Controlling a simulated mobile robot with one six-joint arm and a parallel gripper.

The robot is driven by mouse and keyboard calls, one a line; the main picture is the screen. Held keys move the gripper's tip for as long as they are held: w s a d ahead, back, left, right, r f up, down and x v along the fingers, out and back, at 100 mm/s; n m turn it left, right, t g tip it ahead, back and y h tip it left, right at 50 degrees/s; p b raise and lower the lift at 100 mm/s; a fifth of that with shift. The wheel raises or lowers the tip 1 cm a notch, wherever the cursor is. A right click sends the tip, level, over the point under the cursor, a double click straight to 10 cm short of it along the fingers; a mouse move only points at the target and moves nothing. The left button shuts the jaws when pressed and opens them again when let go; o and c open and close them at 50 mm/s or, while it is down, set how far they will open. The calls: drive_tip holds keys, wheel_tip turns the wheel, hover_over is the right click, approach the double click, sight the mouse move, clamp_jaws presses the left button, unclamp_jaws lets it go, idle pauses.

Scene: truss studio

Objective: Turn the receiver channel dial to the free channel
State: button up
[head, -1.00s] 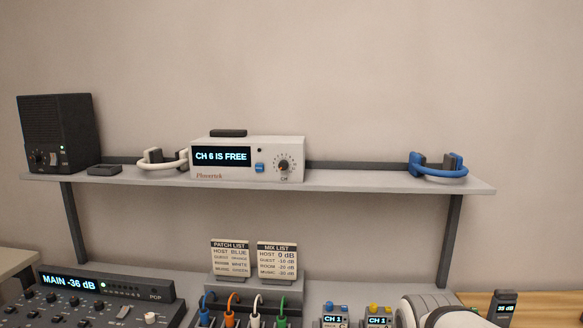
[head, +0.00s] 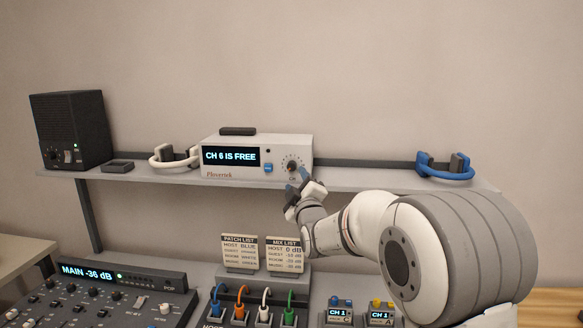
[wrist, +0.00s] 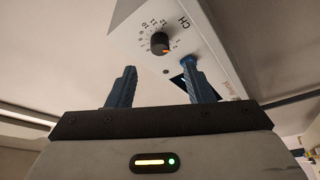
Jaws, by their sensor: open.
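The receiver (head: 230,172) is a white box on the shelf, and its display (head: 230,156) reads "CH 6 IS FREE". Its channel dial (head: 291,166) is a dark round knob with numbers around it, at the right of the front face. In the wrist view the dial (wrist: 159,42) shows an orange mark at its lower right; I cannot tell exactly which number it meets. My gripper (wrist: 158,68) is open and empty, with its blue fingers pointing toward the receiver and the dial ahead between them. In the head view my gripper (head: 302,180) is just below the dial, apparently apart from it.
A blue button (head: 268,168) sits left of the dial. A white headset (head: 174,158) and a black speaker (head: 70,130) stand left on the shelf (head: 360,180), a blue headset (head: 445,167) right. Below are list cards (head: 284,255), cables and a mixer (head: 100,300).

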sight(291, 168)
drive_tip(key=p+x, duration=0.2)
drive_tip(key=x, duration=0.4)
drive_tip(key=shift+w+a, duration=0.1)
drive_tip(key=shift+w, duration=0.3)
drive_tip(key=shift+c, duration=0.4)
drive_tip(key=c, duration=0.9)
